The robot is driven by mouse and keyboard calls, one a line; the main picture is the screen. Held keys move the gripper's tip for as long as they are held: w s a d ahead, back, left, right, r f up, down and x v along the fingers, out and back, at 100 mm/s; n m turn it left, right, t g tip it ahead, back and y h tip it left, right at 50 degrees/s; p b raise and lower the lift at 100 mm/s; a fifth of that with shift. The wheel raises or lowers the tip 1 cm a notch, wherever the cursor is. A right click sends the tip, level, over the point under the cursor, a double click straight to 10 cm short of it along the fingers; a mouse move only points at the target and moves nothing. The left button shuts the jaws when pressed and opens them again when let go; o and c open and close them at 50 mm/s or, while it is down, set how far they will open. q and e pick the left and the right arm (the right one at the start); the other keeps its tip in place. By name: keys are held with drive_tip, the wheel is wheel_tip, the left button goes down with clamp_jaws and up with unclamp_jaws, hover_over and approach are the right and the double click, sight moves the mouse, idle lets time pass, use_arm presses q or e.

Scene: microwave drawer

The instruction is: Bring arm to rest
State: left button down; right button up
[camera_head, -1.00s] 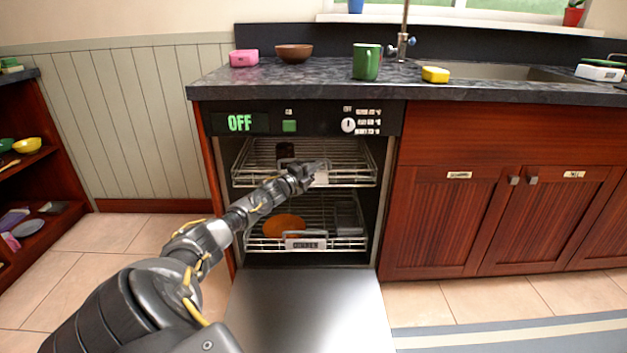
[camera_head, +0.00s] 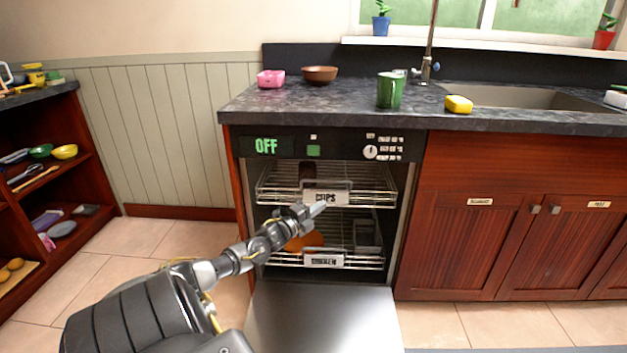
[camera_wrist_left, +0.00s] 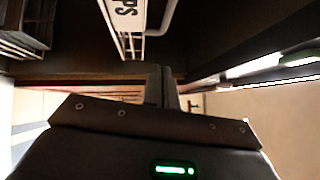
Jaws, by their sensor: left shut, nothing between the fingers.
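My left arm comes in from the lower left in the head view. My left gripper (camera_head: 318,209) is shut and empty, in front of the open dishwasher (camera_head: 240,210), just below the label of the upper rack (camera_head: 270,187). In the left wrist view the two fingers of my left gripper (camera_wrist_left: 161,72) lie side by side, with the rack's CUPS label (camera_wrist_left: 126,14) beyond them. The lower rack (camera_head: 372,262) holds an orange plate (camera_head: 305,241), partly hidden by my arm. My right gripper is not in view.
The dishwasher door (camera_head: 325,320) is folded down in front. A shelf unit (camera_head: 90,150) stands at the left; tiled floor lies between.

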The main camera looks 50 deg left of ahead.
use_arm(q)
drive_tip(key=shift+s+f, duration=0.15)
drive_tip(key=shift+s, duration=0.9)
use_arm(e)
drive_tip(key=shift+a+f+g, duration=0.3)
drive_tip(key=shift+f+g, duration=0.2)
